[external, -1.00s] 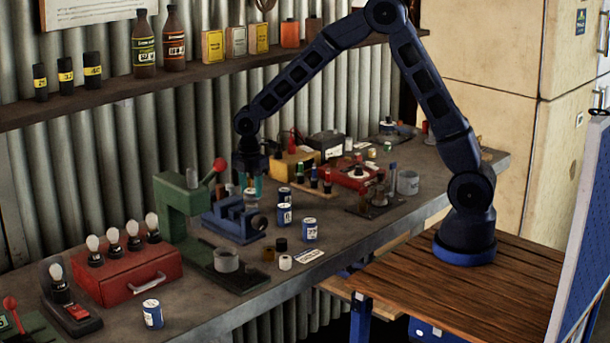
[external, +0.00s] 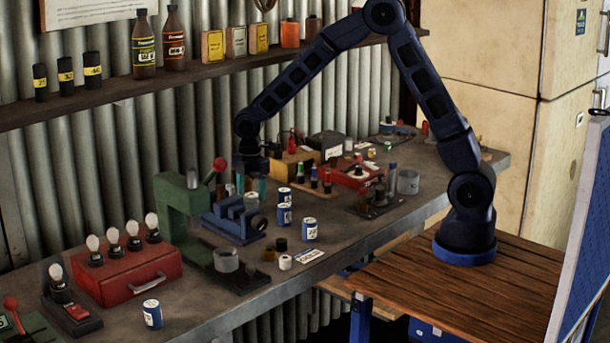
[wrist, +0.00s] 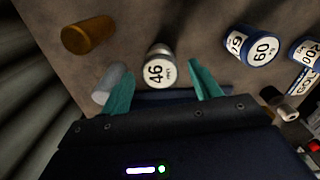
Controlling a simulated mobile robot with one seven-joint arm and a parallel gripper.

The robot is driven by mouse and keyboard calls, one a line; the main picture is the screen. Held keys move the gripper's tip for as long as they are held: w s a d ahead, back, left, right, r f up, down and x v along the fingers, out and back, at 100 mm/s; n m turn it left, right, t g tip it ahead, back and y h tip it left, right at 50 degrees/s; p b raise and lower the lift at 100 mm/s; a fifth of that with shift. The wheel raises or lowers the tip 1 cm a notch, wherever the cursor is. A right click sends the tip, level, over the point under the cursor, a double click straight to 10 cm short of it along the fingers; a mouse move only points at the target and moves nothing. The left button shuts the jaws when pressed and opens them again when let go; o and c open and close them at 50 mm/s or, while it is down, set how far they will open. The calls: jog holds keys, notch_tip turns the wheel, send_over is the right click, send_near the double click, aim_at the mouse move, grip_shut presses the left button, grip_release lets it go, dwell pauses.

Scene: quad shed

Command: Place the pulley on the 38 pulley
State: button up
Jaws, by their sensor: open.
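My gripper (external: 251,185) is open above the bench, behind the blue vise. In the wrist view its teal fingers (wrist: 158,78) stand apart on either side of a grey cylinder (wrist: 159,66) with a white label reading 46. I see a gap on each side of it and cannot tell the depth. A pale cylinder (wrist: 108,83) lies by the left finger. Blue-and-white cylinders stand to the right, one reading 60 (wrist: 252,45). In the external view, similar ones (external: 309,230) stand right of the vise. I cannot pick out a pulley or a label reading 38.
A blue vise (external: 232,222) and a green press (external: 180,215) with a red-knobbed lever stand left of my gripper. A red box with bulbs (external: 130,275) is farther left. A brown cylinder (wrist: 88,36) shows in the wrist view. The bench's front edge is mostly clear.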

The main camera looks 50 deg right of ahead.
aim_at(252, 195)
notch_tip(252, 195, up, 7)
jog(key=shift+d+r, duration=0.1)
jog(key=shift+r, duration=0.05)
jog(key=s+d+r+m+t, duration=0.1)
jog(key=s+d+r+m, duration=0.5)
jog(key=d, duration=0.4)
jog(key=s+d+r+m+t, duration=0.1)
jog(key=s+d+r+m, duration=0.3)
jog(key=d+r, duration=0.55)
jog(key=s+d+m+t, duration=0.1)
jog(key=s+d+m, duration=0.4)
jog(key=s, duration=0.5)
jog(key=s+d+r+m+t, duration=0.1)
jog(key=s+d+m, duration=0.3)
jog(key=s+d, duration=0.5)
jog(key=s, duration=0.2)
jog(key=shift+s+d+m+t, duration=0.15)
jog(key=shift+s+m+t, duration=0.15)
jog(key=shift+m, duration=0.1)
